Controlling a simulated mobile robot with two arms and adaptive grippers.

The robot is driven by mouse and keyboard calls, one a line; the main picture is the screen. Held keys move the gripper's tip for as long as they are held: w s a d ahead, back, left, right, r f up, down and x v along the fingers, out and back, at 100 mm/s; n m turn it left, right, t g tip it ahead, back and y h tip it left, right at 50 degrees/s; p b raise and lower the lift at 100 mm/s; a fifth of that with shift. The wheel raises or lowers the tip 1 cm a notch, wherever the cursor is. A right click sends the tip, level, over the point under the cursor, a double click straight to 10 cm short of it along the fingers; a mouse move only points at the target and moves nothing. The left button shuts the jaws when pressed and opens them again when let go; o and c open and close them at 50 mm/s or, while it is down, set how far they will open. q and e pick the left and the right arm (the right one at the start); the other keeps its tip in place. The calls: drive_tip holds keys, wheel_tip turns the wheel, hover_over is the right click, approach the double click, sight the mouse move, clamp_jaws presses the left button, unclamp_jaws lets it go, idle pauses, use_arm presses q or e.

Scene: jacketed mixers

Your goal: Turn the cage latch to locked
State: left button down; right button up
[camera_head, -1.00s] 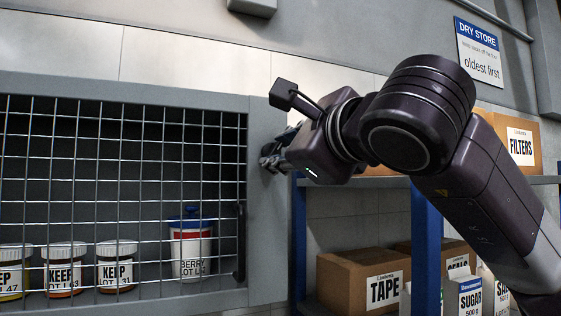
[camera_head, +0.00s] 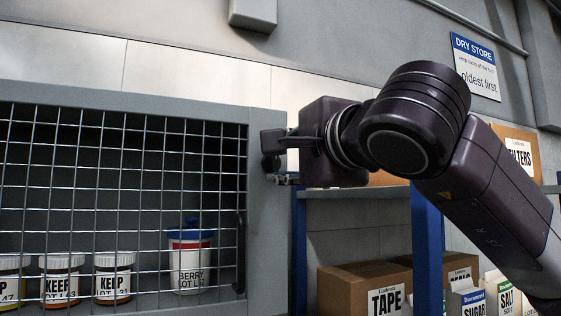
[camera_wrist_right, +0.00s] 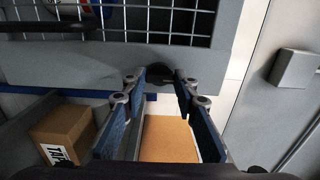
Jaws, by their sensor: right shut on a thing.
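The wire-mesh cage (camera_head: 268,225) fills the left of the head view, its door shut. My right gripper (camera_head: 284,179) is at the cage's right-hand frame, partly hidden by its own wrist. In the right wrist view, my right gripper (camera_wrist_right: 160,80) has its fingers on either side of a dark latch knob (camera_wrist_right: 158,68) on the grey frame. It is shut on this latch. Most of the latch is hidden, and I cannot read its locked or unlocked position. My left gripper is in neither view.
Behind the mesh stand several KEEP jars (camera_head: 62,278) and a BERRY tub (camera_head: 190,262). A dark door handle (camera_head: 240,250) is below the latch. To the right, a blue-post shelf (camera_head: 427,240) holds a TAPE box (camera_head: 345,290) and other cartons.

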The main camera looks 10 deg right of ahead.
idle(0.4)
drive_tip(key=o, duration=1.2)
drive_tip(key=shift+c, duration=0.2)
drive_tip(key=s+d, duration=0.2)
drive_tip(key=s, duration=0.9)
drive_tip(key=shift+s, duration=0.35)
drive_tip(key=shift+d, duration=0.1)
